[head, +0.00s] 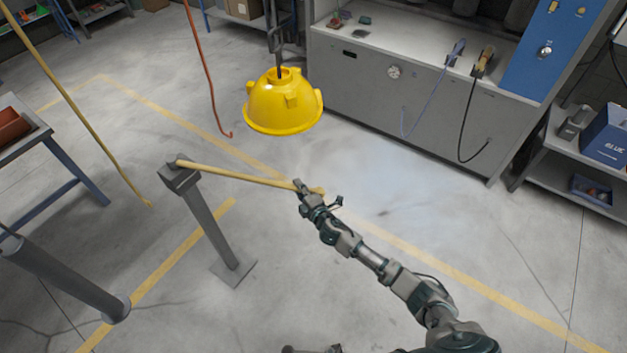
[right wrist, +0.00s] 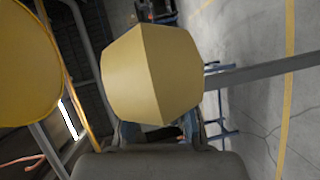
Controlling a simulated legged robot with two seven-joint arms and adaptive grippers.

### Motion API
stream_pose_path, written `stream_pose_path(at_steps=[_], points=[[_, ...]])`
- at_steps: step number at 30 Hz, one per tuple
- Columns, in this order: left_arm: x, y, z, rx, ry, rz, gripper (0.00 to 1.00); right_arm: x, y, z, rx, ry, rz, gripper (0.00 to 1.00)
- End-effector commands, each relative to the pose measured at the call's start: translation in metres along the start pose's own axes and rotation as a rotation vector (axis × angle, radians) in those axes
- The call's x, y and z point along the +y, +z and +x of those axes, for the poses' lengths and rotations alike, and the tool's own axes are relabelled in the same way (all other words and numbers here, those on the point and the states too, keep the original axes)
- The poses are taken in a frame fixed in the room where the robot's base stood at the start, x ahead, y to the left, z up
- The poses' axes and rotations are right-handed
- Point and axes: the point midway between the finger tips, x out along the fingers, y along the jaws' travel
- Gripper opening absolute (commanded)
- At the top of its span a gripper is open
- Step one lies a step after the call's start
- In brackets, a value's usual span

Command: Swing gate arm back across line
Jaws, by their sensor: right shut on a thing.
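The gate arm (head: 235,176) is a long pale-yellow bar. It is attached at its left end to the top of a grey post (head: 210,220) and reaches right, roughly level, above the yellow floor line (head: 420,257). My right gripper (head: 309,191) is shut on the bar near its free right end, with a short tip showing past the fingers. In the right wrist view the bar's blunt yellow end (right wrist: 150,75) fills the middle, between the fingers, which are mostly hidden. My left gripper is not seen.
An orange hose (head: 207,75) and a yellow one (head: 75,110) hang left. A grey workbench (head: 400,100) stands behind.

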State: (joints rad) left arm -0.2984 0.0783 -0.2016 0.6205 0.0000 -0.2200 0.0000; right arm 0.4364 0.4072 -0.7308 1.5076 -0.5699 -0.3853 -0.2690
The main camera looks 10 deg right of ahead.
Motion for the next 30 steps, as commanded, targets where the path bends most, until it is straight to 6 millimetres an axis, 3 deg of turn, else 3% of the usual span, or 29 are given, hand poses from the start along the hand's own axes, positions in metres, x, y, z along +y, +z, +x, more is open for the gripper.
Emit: stream_pose_path(at_steps=[1, 9, 15, 20, 29, 30], points=[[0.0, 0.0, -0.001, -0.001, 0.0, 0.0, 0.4, -0.01, -0.021, -0.009, -0.007, -0.007, 0.015, 0.0], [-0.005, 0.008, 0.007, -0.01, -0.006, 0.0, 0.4, -0.026, -0.079, -0.057, -0.169, 0.018, 0.041, 0.0], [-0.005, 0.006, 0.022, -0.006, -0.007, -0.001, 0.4, -0.034, -0.115, -0.082, -0.275, 0.033, 0.053, 0.0], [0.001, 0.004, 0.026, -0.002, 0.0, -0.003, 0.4, -0.033, -0.127, -0.09, -0.317, 0.039, 0.054, 0.0], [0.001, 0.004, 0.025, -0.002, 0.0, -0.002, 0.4, -0.031, -0.125, -0.091, -0.322, 0.041, 0.054, 0.0], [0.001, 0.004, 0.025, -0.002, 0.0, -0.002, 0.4, -0.031, -0.125, -0.091, -0.322, 0.042, 0.054, 0.33]])
